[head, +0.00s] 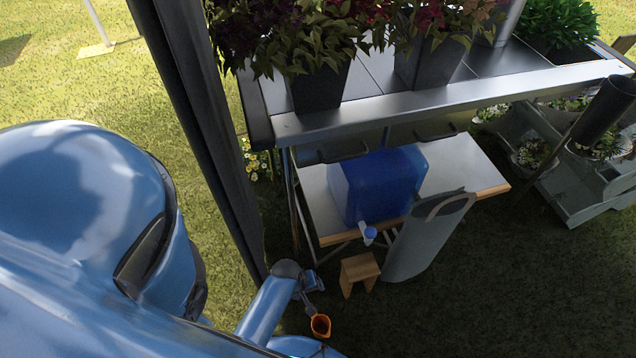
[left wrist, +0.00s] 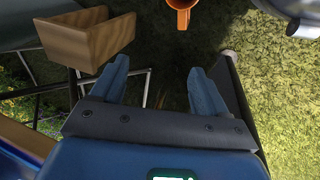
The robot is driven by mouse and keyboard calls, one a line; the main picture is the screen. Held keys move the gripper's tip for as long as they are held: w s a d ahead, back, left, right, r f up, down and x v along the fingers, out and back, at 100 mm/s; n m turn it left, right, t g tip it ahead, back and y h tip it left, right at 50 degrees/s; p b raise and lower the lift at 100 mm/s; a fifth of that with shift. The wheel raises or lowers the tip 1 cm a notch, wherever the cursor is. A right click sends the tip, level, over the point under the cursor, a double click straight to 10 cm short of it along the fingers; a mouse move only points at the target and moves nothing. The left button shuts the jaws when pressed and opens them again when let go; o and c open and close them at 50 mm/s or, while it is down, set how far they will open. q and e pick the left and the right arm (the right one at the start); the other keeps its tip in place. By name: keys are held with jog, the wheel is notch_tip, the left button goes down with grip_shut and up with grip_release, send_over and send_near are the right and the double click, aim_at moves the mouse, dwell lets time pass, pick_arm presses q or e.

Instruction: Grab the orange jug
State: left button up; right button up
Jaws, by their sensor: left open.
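The orange jug (head: 320,326) is small and open-topped, low at the bottom middle of the head view, near the wooden stool. In the left wrist view the jug (left wrist: 181,8) is at the top edge, partly cut off, beyond the fingertips. My left gripper (head: 311,306) is just above the jug in the head view. In the left wrist view the left gripper (left wrist: 158,75) has its two blue fingers spread, with nothing between them. I cannot tell whether it touches the jug, but the wrist view shows them apart. My right gripper is not in view.
A wooden stool (head: 359,272) stands close by; it also shows in the left wrist view (left wrist: 88,40). A blue water container (head: 372,184) with a tap sits on a shelf (head: 462,165) under the metal plant table (head: 440,100). A dark post (head: 215,140) is left.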

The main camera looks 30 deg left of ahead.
pick_arm(q)
jog(key=shift+s+d+f+n+g+h+b, duration=0.15)
jog(key=shift+d+f+n+g+h+b, duration=0.45)
jog(key=shift+f+b, duration=1.8)
jog(key=shift+s+d+f+n+g+h+b, duration=0.3)
jog(key=shift+f+g+b, duration=1.05)
jog(key=shift+f, duration=1.8)
jog(key=shift+s+d+f+n+g+h+b, duration=0.1)
jog(key=shift+d+f+n+g+h+b, duration=0.35)
jog(key=shift+f+b, duration=2.15)
jog(key=shift+f, duration=0.1)
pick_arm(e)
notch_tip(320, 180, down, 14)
pick_arm(q)
jog(key=shift+c, duration=0.4)
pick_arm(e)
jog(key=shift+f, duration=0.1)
pick_arm(q)
jog(key=shift+w, duration=0.1)
grip_shut()
